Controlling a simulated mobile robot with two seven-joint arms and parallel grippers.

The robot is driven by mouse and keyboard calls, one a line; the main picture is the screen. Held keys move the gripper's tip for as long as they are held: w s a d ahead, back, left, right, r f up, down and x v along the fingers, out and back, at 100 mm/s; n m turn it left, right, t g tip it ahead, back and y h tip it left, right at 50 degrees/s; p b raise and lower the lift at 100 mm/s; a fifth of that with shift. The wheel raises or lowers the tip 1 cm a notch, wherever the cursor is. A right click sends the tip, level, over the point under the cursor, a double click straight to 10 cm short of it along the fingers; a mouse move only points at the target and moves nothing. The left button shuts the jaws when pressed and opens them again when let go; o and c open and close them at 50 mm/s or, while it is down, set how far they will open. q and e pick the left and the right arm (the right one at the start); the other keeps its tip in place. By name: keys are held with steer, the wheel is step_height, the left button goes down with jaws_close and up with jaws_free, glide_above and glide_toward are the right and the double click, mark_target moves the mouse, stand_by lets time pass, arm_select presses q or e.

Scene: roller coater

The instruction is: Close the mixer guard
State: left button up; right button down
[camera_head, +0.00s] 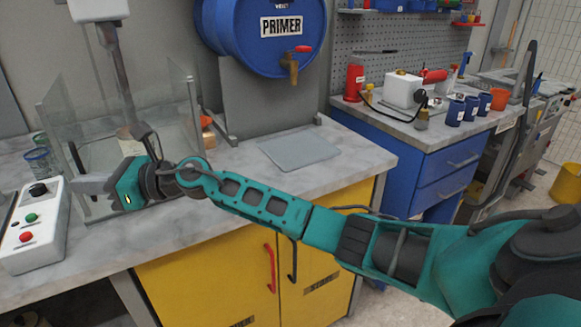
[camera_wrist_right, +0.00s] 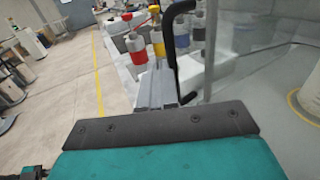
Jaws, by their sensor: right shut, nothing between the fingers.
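The mixer guard (camera_head: 62,118) is a box of clear panels around the mixer (camera_head: 118,62) at the left of the bench. One clear panel also fills the right of the right wrist view (camera_wrist_right: 255,60). A black bar handle (camera_wrist_right: 170,48) stands upright just beyond my right fingertips in that view. My right gripper (camera_head: 80,184) is shut and empty at the front of the guard, low over the bench. In the wrist view its fingers (camera_wrist_right: 157,88) are together beside the handle; I cannot tell whether they touch it. My left gripper is not in view.
A control box (camera_head: 35,225) with red and green buttons stands left of my right gripper. A grey plate (camera_head: 298,149) lies on the bench. The wrist view shows several colored containers (camera_wrist_right: 137,50) beyond the fingers.

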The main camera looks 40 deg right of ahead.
steer(key=shift+w+a+m+t+h, duration=0.15)
steer(key=shift+w+m+t+h, duration=0.3)
steer(key=shift+w, duration=0.5)
steer(key=shift+w+a+m+t+h, duration=0.1)
steer(key=shift+w+m+t+h, duration=0.35)
steer(key=shift+w, duration=0.5)
steer(key=shift+s, duration=0.1)
